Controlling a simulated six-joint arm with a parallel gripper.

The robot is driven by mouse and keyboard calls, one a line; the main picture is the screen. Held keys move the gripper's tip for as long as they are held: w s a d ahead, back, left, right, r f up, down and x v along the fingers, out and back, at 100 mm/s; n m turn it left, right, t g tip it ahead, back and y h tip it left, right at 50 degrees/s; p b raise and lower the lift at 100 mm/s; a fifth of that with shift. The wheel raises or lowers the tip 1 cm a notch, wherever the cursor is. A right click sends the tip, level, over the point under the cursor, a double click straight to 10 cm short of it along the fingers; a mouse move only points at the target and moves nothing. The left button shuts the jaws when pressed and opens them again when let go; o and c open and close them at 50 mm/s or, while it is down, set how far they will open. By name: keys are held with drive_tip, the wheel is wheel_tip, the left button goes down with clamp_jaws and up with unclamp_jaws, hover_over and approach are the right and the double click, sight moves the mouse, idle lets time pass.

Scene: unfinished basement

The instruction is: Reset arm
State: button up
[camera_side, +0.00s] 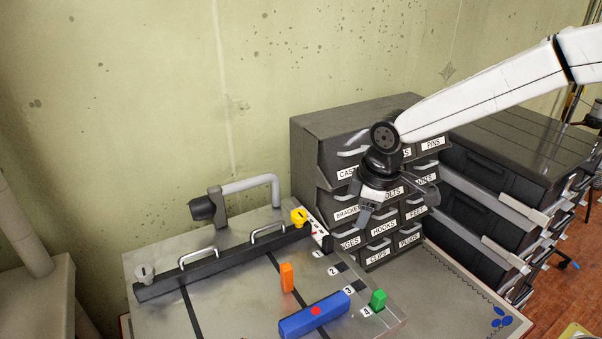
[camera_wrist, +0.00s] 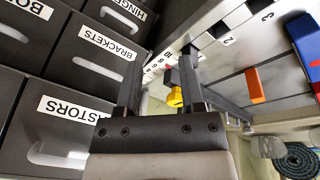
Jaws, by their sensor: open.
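My gripper (camera_side: 376,210) hangs from my white arm in front of the labelled drawer cabinet, above and to the right of the metal work plate. Its two fingers are apart with nothing held between them. In the wrist view my gripper (camera_wrist: 160,85) points past the drawer fronts toward the plate's edge. The yellow knob (camera_wrist: 175,97) shows between the fingers there, beyond them and not gripped.
The metal plate (camera_side: 225,300) carries an orange block (camera_side: 287,277), a blue block (camera_side: 300,323) with a red dot, and a green block (camera_side: 378,299). A dark rail (camera_side: 215,263) with handles runs along its back. The drawer cabinet (camera_side: 325,130) stands close behind my gripper.

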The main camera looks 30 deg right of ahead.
drive_tip(key=s+d+f+m, duration=0.3)
drive_tip(key=s+d+m, duration=0.1)
drive_tip(key=s+d, duration=0.1)
drive_tip(key=s+d+f+m, duration=0.3)
drive_tip(key=s+d+m, duration=0.2)
drive_tip(key=s, duration=0.3)
drive_tip(key=shift+s+d, duration=0.15)
drive_tip(key=shift+s, duration=0.15)
drive_tip(key=shift+o, duration=0.2)
idle(0.6)
